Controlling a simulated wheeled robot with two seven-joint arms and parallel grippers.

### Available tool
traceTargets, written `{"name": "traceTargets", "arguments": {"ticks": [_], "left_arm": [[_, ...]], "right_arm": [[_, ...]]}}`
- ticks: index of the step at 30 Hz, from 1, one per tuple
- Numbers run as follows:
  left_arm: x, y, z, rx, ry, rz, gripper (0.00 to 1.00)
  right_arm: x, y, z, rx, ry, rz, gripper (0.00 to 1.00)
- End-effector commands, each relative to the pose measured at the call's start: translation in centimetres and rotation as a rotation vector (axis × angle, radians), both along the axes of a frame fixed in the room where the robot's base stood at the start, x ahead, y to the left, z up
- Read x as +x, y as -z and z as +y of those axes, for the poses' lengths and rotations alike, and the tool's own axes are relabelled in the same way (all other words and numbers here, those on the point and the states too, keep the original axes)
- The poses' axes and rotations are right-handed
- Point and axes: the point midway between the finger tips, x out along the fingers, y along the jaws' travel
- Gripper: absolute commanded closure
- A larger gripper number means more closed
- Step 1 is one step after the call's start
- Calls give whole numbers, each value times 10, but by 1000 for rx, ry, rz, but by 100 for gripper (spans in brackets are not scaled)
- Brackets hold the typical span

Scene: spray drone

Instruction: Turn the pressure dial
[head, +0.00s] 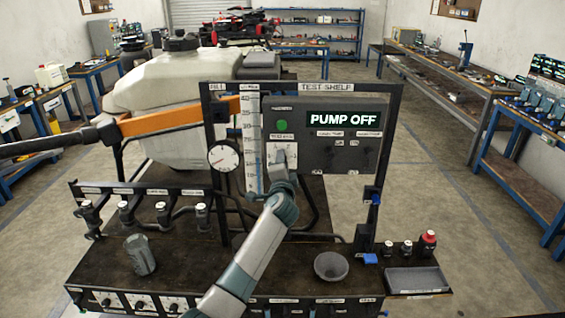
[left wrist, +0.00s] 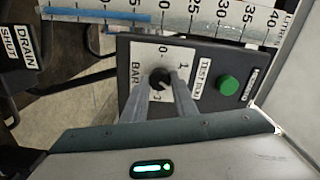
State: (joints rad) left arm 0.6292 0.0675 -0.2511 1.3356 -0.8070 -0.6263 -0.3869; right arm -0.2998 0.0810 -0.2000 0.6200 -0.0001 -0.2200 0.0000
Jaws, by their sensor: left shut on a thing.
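The pressure dial (left wrist: 159,77) is a small black knob on a white plate marked BAR, with numbers around it, in the left wrist view. In the head view its white plate (head: 281,149) sits on the dark control box (head: 312,160), and the knob is mostly hidden by my gripper. My left gripper (head: 284,162) reaches up to the plate from below. In the left wrist view its two fingers (left wrist: 163,88) are closed on the knob's sides. My right gripper is not in view.
A green button (head: 282,125) sits above the dial, beside a display (head: 343,118) reading PUMP OFF. A round gauge (head: 224,156) and a tall scale (head: 251,140) stand left of the box. A dark cup (head: 139,254) and a round dish (head: 332,266) rest on the bench.

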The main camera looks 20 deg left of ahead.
Motion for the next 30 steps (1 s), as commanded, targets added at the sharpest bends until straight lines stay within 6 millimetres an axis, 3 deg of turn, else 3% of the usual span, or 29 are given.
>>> {"name": "traceTargets", "arguments": {"ticks": [1, 2, 4, 20, 30], "left_arm": [[0, -2, 0, 0, 0, -3, 97], [0, -2, 0, 0, 0, -3, 70], [0, -2, 0, 0, 0, -3, 56], [-7, 1, -2, -3, 1, -1, 56], [-45, 2, -14, -2, 2, -2, 56]], "right_arm": [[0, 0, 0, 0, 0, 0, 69], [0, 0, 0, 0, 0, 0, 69], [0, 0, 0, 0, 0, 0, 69], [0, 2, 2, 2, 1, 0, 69], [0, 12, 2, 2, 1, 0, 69]]}}
